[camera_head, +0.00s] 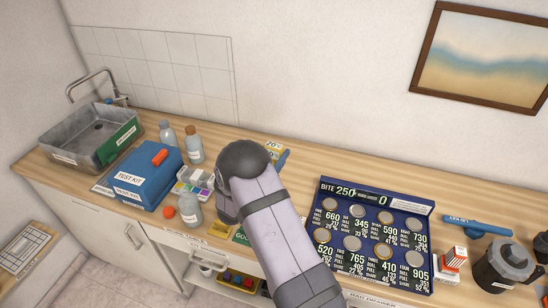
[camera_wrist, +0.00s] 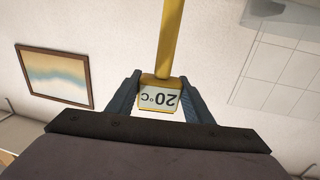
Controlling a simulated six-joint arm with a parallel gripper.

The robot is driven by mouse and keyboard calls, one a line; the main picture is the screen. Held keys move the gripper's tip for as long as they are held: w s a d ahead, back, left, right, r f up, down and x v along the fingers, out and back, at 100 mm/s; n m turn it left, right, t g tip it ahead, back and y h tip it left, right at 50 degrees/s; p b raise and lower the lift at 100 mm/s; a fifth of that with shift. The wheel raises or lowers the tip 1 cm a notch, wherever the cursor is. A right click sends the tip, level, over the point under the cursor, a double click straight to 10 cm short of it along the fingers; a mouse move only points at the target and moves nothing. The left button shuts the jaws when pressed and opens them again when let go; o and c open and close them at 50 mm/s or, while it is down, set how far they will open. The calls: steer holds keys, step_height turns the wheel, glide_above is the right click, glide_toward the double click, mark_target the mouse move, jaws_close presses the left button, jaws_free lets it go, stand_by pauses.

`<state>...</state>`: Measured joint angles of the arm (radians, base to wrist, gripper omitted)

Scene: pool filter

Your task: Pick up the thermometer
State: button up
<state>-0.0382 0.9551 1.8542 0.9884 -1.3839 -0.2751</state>
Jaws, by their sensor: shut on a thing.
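The thermometer is a yellow stem (camera_wrist: 172,40) with a wider yellow end carrying a white "20°C" label (camera_wrist: 158,100). In the wrist view my gripper (camera_wrist: 160,88) is shut on this labelled end, one dark finger on each side, and the stem runs out past the top edge. The label reads upside down there. In the head view the thermometer's yellow labelled end (camera_head: 273,147) shows just behind my dark wrist, above the counter. A blue-grey finger of my gripper (camera_head: 283,158) shows beside it. My arm hides the rest of both.
Left of my arm stand a blue test kit box (camera_head: 147,180), bottles (camera_head: 195,145), a clear bottle (camera_head: 190,208) and a metal sink (camera_head: 92,135). Right are a dark blue numbered board (camera_head: 372,235), a small red-and-white box (camera_head: 454,260) and a black pump (camera_head: 505,266).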

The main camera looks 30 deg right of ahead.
step_height(320, 180, up, 9)
steer(key=p, duration=0.4)
steer(key=shift+f+p, duration=0.1)
steer(key=shift+p, duration=0.3)
steer(key=shift+a+f+b, duration=0.2)
steer(key=shift+f+b, duration=0.1)
steer(key=shift+b, duration=0.15)
steer(key=shift+w+a+f+b, duration=0.15)
steer(key=shift+w+a+b, duration=0.15)
steer(key=shift+b, duration=0.25)
steer(key=w+a+r+n+t+y+b, duration=0.2)
steer(key=w+a+n+t+y+b, duration=0.2)
steer(key=a, duration=0.5)
steer(key=shift+w+a+n+t+y, duration=0.3)
steer(key=shift+w+a+t+y, duration=0.1)
steer(key=shift+w+y, duration=0.3)
steer(key=shift+b, duration=0.35)
